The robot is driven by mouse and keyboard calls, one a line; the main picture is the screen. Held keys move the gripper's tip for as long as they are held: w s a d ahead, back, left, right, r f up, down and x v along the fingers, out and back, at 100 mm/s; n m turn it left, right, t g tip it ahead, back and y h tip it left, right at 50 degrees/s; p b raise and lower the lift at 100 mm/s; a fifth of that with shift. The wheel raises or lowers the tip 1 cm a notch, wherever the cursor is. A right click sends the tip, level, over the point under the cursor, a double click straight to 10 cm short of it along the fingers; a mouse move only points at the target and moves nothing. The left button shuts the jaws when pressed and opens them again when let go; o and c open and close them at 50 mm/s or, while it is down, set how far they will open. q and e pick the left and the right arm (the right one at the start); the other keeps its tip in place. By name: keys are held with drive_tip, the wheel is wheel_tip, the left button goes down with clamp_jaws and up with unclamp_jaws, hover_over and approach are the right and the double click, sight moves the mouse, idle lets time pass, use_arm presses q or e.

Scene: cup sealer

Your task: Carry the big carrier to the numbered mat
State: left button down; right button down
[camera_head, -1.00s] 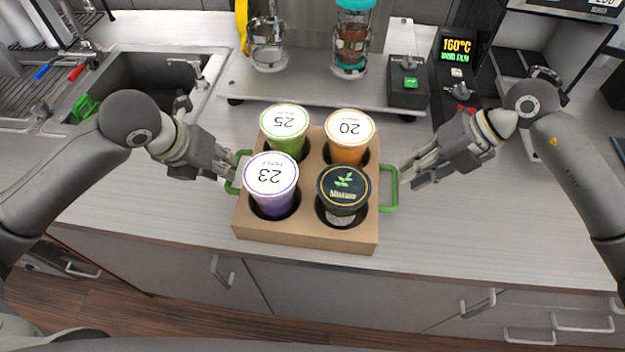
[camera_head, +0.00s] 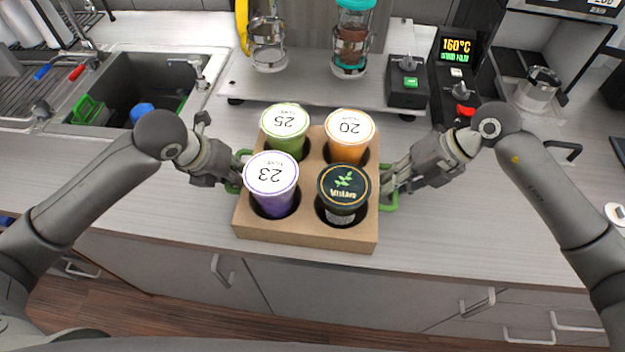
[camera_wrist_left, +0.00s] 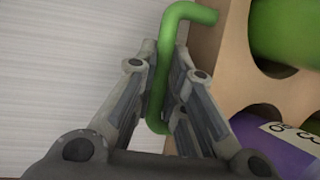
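The big carrier (camera_head: 302,236), a brown box with green side handles, sits on the counter. It holds a green cup 25 (camera_head: 285,127), an orange cup 20 (camera_head: 348,135), a purple cup 23 (camera_head: 272,185) and a dark-lidded cup (camera_head: 343,194). My left gripper (camera_head: 231,174) is at the left handle. In the left wrist view that handle (camera_wrist_left: 165,75) lies between the two fingers, close to both, and they look shut on it. My right gripper (camera_head: 390,182) is at the right handle (camera_head: 389,206); its exact opening is unclear. I see no numbered mat.
A sink (camera_head: 135,85) is at the back left. A raised shelf (camera_head: 310,92) with glass jars stands behind the carrier. A control box (camera_head: 408,85) and a 160°C machine (camera_head: 455,75) stand at the back right. Counter to either side of the carrier is clear.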

use_arm(q)
drive_tip(key=shift+w+r, duration=0.15)
drive_tip(key=shift+w, duration=0.05)
use_arm(e)
drive_tip(key=shift+w+r, duration=0.2)
use_arm(q)
drive_tip(key=shift+r, duration=0.1)
use_arm(e)
drive_tip(key=shift+r, duration=0.1)
